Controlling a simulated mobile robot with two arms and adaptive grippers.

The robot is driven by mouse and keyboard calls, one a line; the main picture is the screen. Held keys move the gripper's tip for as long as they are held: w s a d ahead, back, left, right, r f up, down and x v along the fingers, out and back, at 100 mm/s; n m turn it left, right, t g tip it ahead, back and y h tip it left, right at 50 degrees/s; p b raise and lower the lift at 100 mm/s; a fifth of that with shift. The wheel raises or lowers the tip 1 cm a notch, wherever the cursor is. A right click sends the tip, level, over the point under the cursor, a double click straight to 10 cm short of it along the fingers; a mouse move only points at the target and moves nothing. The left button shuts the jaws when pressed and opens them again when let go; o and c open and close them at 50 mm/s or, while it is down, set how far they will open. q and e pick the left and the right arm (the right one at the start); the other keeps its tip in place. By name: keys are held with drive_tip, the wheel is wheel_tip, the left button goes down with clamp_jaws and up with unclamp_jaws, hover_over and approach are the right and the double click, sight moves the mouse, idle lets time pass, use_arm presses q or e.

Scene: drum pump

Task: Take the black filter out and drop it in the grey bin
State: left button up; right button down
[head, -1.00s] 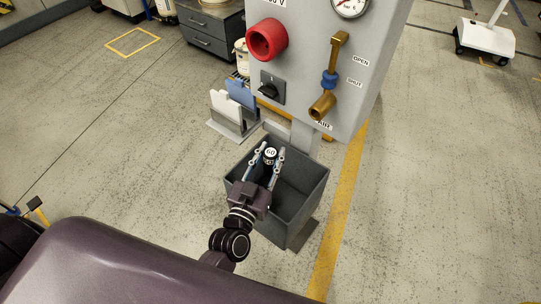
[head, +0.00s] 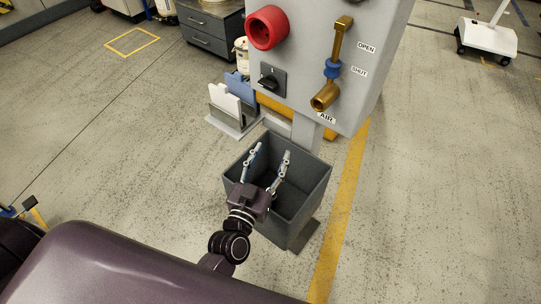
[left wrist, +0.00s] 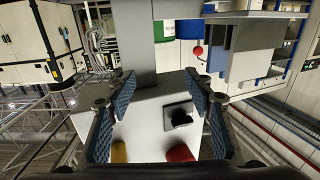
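The grey bin (head: 305,212) stands on the floor below the panel, its top open. My left gripper (head: 271,158) is over the bin's opening with its two fingers spread and nothing between them. In the left wrist view the fingers (left wrist: 158,95) are also wide apart and empty. The black filter does not show in either view now; part of the bin's inside is hidden behind my gripper. My right gripper is not in view.
A grey panel (head: 299,70) with a red socket (head: 267,27), a black switch (head: 270,79) and a brass air valve (head: 331,68) rises just behind the bin. A rack with upright boards (head: 225,101) stands left of it.

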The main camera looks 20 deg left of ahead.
use_arm(q)
drive_tip(key=s, duration=1.2)
drive_tip(key=shift+a, duration=0.25)
